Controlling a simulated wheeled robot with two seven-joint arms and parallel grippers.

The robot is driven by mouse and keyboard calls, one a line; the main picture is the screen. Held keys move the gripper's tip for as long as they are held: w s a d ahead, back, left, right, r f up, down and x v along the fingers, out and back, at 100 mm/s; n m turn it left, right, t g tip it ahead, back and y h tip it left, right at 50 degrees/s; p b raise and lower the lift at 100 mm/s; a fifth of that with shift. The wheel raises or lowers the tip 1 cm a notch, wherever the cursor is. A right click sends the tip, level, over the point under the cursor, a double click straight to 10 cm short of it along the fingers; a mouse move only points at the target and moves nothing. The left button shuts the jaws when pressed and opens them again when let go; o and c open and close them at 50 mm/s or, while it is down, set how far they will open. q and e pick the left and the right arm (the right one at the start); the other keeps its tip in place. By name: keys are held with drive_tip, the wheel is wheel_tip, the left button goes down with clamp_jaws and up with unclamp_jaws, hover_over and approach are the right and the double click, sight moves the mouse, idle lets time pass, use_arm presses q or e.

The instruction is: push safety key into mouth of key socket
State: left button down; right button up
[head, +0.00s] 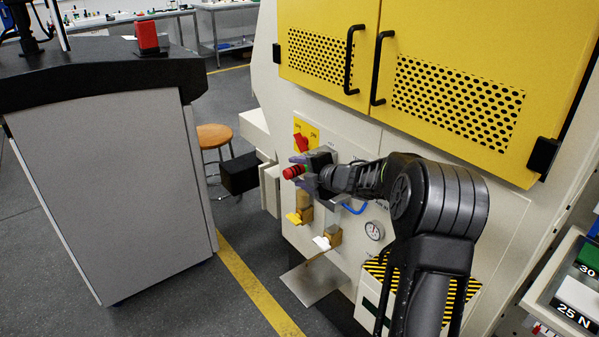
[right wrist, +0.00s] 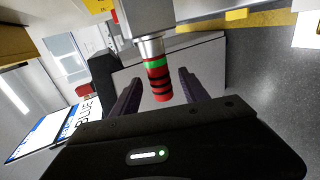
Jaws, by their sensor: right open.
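The safety key is a red, black-ringed cylinder with a green band (right wrist: 159,88). In the head view its red end (head: 292,172) shows between my right gripper's fingers. In the right wrist view it is in line with a silver collar (right wrist: 151,47) on a grey block (right wrist: 148,16), which looks like the key socket. The green band shows beside the collar; I cannot tell how deep the key sits. My right gripper (head: 301,171) is open, its fingers on either side of the key with gaps visible. The socket is mostly hidden by the gripper in the head view. My left gripper is out of view.
The machine's panel carries a red rotary switch on a yellow plate (head: 301,141), brass fittings with yellow and white handles (head: 327,238) and a gauge (head: 374,230). Yellow doors (head: 437,75) are above. A grey desk (head: 108,195) stands left, with floor between.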

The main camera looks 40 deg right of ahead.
drive_tip(key=v, duration=0.7)
drive_tip(key=shift+s, duration=0.2)
drive_tip(key=shift+r, duration=0.1)
idle(0.7)
drive_tip(key=s+a+f+m+g+p, duration=0.3)
drive_tip(key=a+f+m+g, duration=0.2)
drive_tip(key=a+f+m, duration=1.65)
drive_tip(key=s+a+f+n+g+y+p, duration=0.1)
drive_tip(key=s+a+f+g, duration=0.3)
drive_tip(key=s+a, duration=0.8)
drive_tip(key=s+a+f+n+g+y+p, duration=0.1)
drive_tip(key=s+a+f+g+y+p, duration=0.2)
drive_tip(key=s+a+f, duration=0.5)
drive_tip(key=s+a+g, duration=0.1)
drive_tip(key=s+a, duration=0.3)
drive_tip(key=shift+s+f, duration=0.2)
drive_tip(key=shift+s, duration=0.1)
